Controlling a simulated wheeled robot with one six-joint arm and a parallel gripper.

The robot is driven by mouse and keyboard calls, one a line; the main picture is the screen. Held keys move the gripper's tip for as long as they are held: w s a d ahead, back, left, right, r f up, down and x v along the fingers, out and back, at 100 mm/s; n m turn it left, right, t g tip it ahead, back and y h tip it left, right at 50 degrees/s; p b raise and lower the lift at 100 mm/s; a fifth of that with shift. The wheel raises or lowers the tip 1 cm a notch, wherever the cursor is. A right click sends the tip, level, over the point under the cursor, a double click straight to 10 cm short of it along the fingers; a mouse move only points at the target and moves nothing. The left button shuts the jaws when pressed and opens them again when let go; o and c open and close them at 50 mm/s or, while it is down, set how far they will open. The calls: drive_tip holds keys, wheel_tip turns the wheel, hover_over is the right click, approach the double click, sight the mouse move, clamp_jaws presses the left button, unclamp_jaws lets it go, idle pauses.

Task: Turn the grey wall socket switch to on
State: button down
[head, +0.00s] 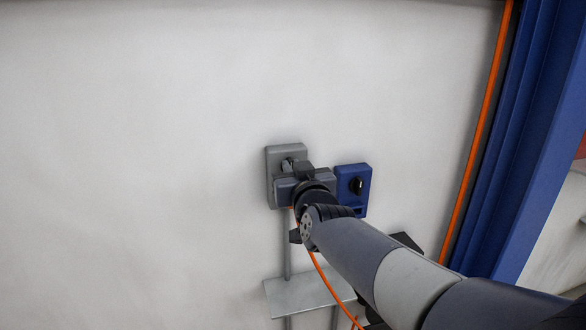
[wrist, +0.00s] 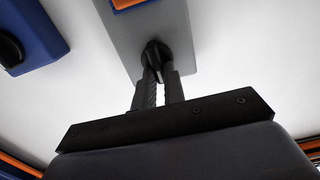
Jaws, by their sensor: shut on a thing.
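The grey wall socket box (head: 273,158) is mounted on the white wall, partly hidden behind my gripper (head: 294,171) in the head view. In the wrist view the grey box (wrist: 185,20) carries a black rotary switch knob (wrist: 156,50). My gripper's two fingers (wrist: 157,78) are close together with the knob between their tips, so the gripper is shut on the switch. The fingers cover part of the knob. I cannot tell which position the switch is in.
A blue box (head: 343,182) with a black knob is just right of the grey one. An orange cable (head: 328,279) hangs below, by a grey shelf plate (head: 296,298). A blue column (head: 530,130) stands at the right. The wall at left is clear.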

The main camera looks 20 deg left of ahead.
drive_tip(key=shift+n+p, duration=0.3)
drive_tip(key=n+p, duration=0.2)
drive_tip(key=n, duration=0.1)
drive_tip(key=shift+s+a+r, duration=0.1)
drive_tip(key=shift+a, duration=0.05)
drive_tip(key=n, duration=0.2)
drive_tip(key=n+p, duration=0.2)
drive_tip(key=n, duration=0.1)
drive_tip(key=shift+s+a+f+n, duration=0.15)
drive_tip(key=shift+a+f+n, duration=0.05)
drive_tip(key=shift+f+n, duration=0.1)
drive_tip(key=n+p, duration=0.1)
drive_tip(key=n, duration=0.3)
drive_tip(key=shift+a+f, duration=0.1)
drive_tip(key=shift+f, duration=0.05)
drive_tip(key=shift+f+n+p, duration=0.15)
drive_tip(key=shift+n+p, duration=0.05)
drive_tip(key=shift+n, duration=0.9)
drive_tip(key=shift+f+n+p, duration=0.1)
drive_tip(key=shift+n+p, duration=0.1)
drive_tip(key=shift+n, duration=0.9)
drive_tip(key=c, duration=1.5)
unclamp_jaws()
drive_tip(key=shift+s, duration=0.1)
